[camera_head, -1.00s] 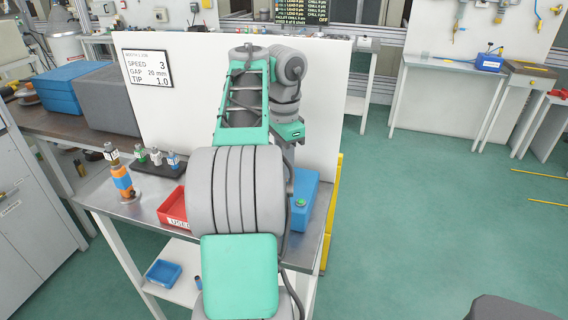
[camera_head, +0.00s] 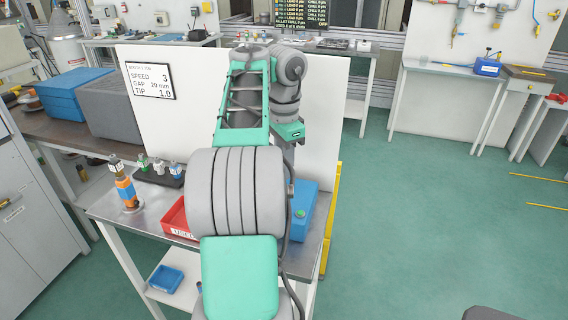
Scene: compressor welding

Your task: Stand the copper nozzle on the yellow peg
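A dark tray (camera_head: 160,176) on the metal table holds several small upright pieces, with green, grey-white and blue parts and copper-brown tips too small to tell apart. I cannot tell which is the copper nozzle. An orange stand with a blue band (camera_head: 126,189) stands upright left of the tray on a round base, with a dark brassy part and a white-labelled piece at its top. I cannot make out a yellow peg. My arm fills the middle of the view. My gripper is hidden behind it, so its state does not show.
A red bin (camera_head: 177,221) and a blue box with a green button (camera_head: 304,200) flank my arm on the table (camera_head: 135,222). A white panel (camera_head: 200,120) with a speed, gap and tip sign (camera_head: 150,80) stands behind.

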